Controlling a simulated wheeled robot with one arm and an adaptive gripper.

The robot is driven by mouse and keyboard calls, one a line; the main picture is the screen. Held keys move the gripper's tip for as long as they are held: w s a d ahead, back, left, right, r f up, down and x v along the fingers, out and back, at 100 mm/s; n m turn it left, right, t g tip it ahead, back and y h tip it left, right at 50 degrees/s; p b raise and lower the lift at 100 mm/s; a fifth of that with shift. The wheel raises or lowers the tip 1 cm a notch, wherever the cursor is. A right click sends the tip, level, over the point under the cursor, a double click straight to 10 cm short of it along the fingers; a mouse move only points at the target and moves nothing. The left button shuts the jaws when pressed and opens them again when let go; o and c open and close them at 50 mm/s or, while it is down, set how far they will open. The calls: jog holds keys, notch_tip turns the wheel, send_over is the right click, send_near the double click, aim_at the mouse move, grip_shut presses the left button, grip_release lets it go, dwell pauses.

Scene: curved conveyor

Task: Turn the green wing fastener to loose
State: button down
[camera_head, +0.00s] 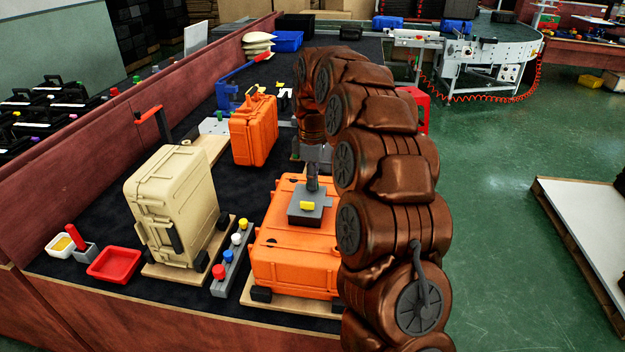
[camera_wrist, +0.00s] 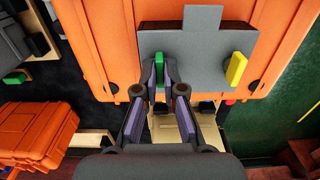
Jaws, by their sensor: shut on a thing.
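The green wing fastener (camera_wrist: 159,68) shows in the wrist view, standing on a grey plate (camera_wrist: 205,68) fixed to a large orange case (camera_wrist: 105,45). My gripper (camera_wrist: 162,74) is shut on the green wing fastener, one finger on each side of it. The wing points roughly up the picture in that view. A yellow wing fastener (camera_wrist: 236,70) sits on the same plate to the right, slightly tilted and untouched. In the head view my gripper (camera_head: 312,186) reaches down to the plate on the orange case (camera_head: 290,262), and the green wing fastener is hidden there.
A beige case (camera_head: 172,205) stands left of the orange case. Between them is a grey strip (camera_head: 232,265) with coloured knobs. Another orange case (camera_head: 254,130) stands behind. A red tray (camera_head: 113,265) lies at front left.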

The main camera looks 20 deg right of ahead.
jog(key=c, duration=1.3)
grip_release()
jog(key=shift+r, duration=0.1)
notch_tip(320, 180, up, 12)
jog(key=shift+f, duration=0.1)
